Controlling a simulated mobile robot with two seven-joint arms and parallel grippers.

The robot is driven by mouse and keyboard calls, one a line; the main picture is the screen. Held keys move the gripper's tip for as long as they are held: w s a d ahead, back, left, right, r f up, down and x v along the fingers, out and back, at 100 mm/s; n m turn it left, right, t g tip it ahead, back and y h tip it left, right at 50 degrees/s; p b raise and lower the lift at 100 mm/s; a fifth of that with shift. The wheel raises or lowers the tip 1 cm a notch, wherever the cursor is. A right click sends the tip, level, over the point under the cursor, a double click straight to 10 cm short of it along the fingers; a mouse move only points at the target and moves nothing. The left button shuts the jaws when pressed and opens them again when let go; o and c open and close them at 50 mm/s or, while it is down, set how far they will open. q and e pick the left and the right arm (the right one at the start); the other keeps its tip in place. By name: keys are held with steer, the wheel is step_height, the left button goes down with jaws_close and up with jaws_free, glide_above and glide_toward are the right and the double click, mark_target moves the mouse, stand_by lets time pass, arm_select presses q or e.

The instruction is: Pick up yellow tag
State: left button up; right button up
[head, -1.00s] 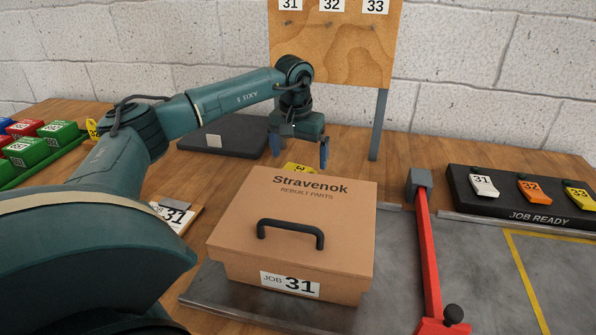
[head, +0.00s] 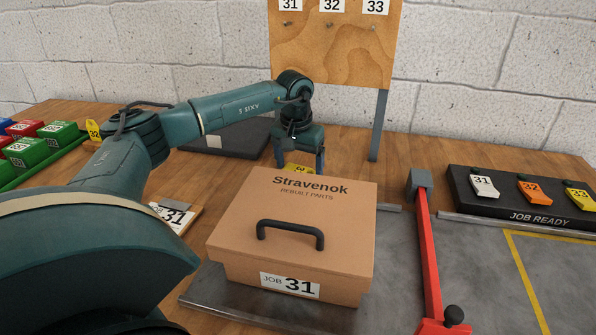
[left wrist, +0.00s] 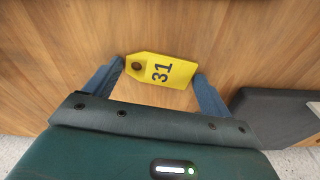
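A yellow tag (head: 298,168) lies on the wooden bench just behind the cardboard box, which partly hides it in the head view. In the left wrist view the yellow tag (left wrist: 172,69) shows the number 31 and a dark hole at its left end. My left gripper (head: 299,161) points down at the tag and is open. In the left wrist view my left gripper (left wrist: 159,72) has one finger at each end of the tag. I cannot tell whether the fingers touch it. My right gripper is not in view.
The Stravenok box (head: 240,220), labelled JOB 31, stands close in front of the gripper. A dark flat block (head: 240,138) lies behind the arm. A post (head: 379,125) holds a wooden board (head: 340,55). Another yellow tag (head: 93,130), marked 32, is at left. The JOB READY rack (head: 510,205) is at right.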

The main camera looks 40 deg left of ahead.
arm_select(q)
steer(key=c, duration=0.6)
steer(key=shift+c, duration=0.2)
step_height(320, 180, up, 10)
steer(key=shift+p, duration=0.35)
